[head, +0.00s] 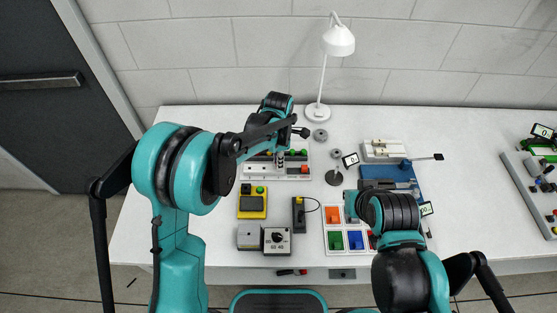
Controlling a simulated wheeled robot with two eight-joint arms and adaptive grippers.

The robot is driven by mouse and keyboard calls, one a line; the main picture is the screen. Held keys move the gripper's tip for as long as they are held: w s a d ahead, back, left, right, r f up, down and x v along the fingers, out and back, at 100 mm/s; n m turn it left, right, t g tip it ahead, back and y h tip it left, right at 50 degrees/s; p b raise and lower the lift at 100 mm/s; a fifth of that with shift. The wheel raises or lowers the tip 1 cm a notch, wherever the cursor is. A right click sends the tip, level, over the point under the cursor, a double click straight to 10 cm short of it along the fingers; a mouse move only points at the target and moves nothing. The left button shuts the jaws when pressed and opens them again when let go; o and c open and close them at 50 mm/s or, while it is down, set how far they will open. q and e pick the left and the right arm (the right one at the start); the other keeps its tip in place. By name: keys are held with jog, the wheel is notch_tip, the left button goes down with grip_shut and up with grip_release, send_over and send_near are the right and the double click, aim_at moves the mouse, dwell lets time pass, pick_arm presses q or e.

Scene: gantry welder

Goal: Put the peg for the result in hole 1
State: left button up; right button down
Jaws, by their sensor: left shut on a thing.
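My left gripper (283,147) is over the white board (304,169) at the back middle of the table, largely covered by my own arm. It is shut on a small grey thing (280,160), apparently a peg, upright at the board. I cannot tell whether it is in a hole. Green round parts (297,153) and a red one (304,169) show on the board. Hole numbers are too small to read. My right arm's wrist is over the table's right middle, and its fingers are hidden.
A white lamp (339,42) stands at the back. A yellow box (252,205), a grey dial box (277,240) and a tray with coloured squares (334,240) lie in front. A blue fixture (385,172) is right; a grey panel (524,185) is far right.

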pick_arm(q)
jog(key=shift+f, duration=0.15)
jog(key=shift+f+b, duration=0.35)
jog(key=shift+b, duration=0.1)
jog(key=shift+f, duration=0.15)
dwell(0.3)
jog(key=o, duration=0.8)
notch_tip(320, 180, up, 12)
jog(key=shift+s, duration=0.1)
dwell(0.4)
